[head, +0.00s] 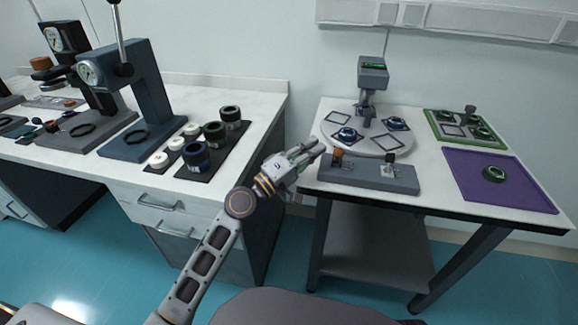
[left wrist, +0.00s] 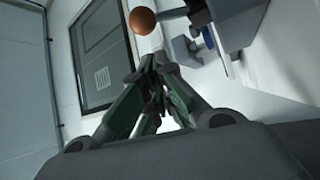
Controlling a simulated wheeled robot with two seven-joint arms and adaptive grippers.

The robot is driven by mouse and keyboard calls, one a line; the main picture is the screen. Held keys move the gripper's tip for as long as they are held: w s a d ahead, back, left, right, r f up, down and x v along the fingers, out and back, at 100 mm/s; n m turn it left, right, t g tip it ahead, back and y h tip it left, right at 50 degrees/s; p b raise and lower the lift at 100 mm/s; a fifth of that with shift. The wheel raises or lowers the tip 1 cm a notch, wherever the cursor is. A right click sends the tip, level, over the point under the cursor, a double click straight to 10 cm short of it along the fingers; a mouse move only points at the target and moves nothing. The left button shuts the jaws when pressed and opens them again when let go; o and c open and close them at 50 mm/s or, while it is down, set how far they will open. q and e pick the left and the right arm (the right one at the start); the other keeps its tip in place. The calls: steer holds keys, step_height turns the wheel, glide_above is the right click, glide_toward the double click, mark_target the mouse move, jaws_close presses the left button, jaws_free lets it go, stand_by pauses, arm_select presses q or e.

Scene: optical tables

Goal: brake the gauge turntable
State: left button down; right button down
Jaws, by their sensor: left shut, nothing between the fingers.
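The gauge turntable is a round white disc (head: 345,122) on the right table, with square outlines and blue-ringed parts on it. A gauge head (head: 373,72) with a green display stands over its back. In front of the disc is a grey control box (head: 362,177) with an orange-knobbed lever (head: 338,153) at its left and a second, pale lever (head: 388,168) at its right. My left gripper (head: 320,147) is shut and empty, just left of the orange knob and seemingly apart from it. In the left wrist view the orange knob (left wrist: 142,21) shows beyond the closed fingertips (left wrist: 155,62). My right gripper is out of view.
A purple mat (head: 525,196) with a dark ring part (head: 494,174) lies at the right. A green-edged tray (head: 465,142) sits behind it. The left bench (head: 262,92) holds presses and a dark mat (head: 226,155) with several cylinders. A gap separates the tables.

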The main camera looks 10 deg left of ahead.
arm_select(q)
steer(key=v, duration=0.8)
stand_by(0.4)
steer(key=shift+s, duration=0.15)
stand_by(0.3)
